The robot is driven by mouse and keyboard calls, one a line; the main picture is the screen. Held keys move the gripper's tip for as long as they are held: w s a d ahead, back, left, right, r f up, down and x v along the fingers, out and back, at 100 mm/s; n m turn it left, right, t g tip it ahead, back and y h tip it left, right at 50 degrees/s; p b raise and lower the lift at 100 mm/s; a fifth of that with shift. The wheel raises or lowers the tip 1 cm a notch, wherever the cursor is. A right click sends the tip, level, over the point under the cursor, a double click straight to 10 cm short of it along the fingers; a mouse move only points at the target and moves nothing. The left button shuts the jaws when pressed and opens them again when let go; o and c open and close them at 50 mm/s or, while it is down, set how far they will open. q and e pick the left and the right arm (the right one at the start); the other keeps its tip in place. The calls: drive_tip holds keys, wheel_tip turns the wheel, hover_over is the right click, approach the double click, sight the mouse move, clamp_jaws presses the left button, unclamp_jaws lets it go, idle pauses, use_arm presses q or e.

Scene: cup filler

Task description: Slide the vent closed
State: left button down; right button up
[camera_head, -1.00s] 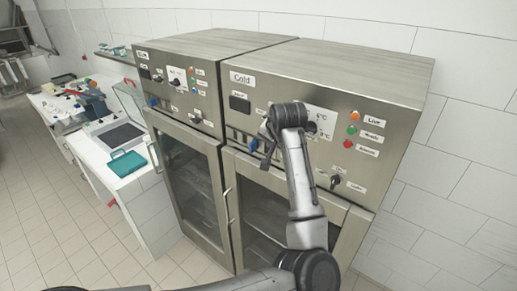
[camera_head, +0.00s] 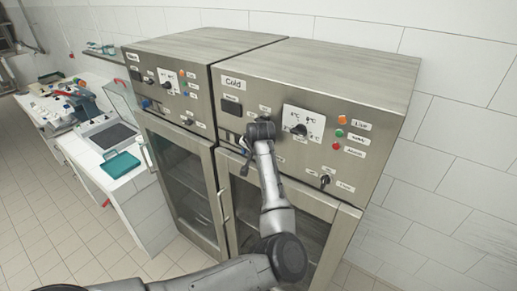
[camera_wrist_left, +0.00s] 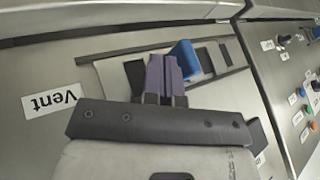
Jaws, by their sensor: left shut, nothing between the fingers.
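The vent (camera_wrist_left: 112,78) is a light plate with dark slots in a rail on the Cold cabinet front, beside an upside-down "Vent" label in the left wrist view. Dark slots show on both sides of the fingers. A blue handle (camera_wrist_left: 186,60) stands on the vent, just right of my left gripper (camera_wrist_left: 166,72). The purple fingers are shut and empty, close against the handle's side; I cannot tell whether they touch. In the head view my left gripper (camera_head: 245,148) is at the vent on the Cold panel and hides the handle there. My right gripper is not in view.
The Cold cabinet (camera_head: 350,75) has a temperature knob (camera_head: 298,130), lights and a switch right of my arm. A second cabinet (camera_head: 180,50) adjoins it on the left. A bench (camera_head: 150,180) with a teal item (camera_head: 122,163) stands farther left. The floor at lower left is clear.

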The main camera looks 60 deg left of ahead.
use_arm(q)
drive_tip(key=shift+s+a, duration=0.25)
drive_tip(key=shift+a, duration=0.3)
drive_tip(key=shift+s+a+r+p, duration=0.1)
drive_tip(key=shift+s+a+p, duration=0.15)
drive_tip(key=shift+a+p, duration=0.3)
drive_tip(key=shift+s+a+p, duration=0.25)
drive_tip(key=shift+a+p, duration=0.05)
drive_tip(key=shift+a, duration=0.65)
drive_tip(key=shift+d+f, duration=0.1)
drive_tip(key=shift+f, duration=0.1)
drive_tip(key=shift+r, duration=0.1)
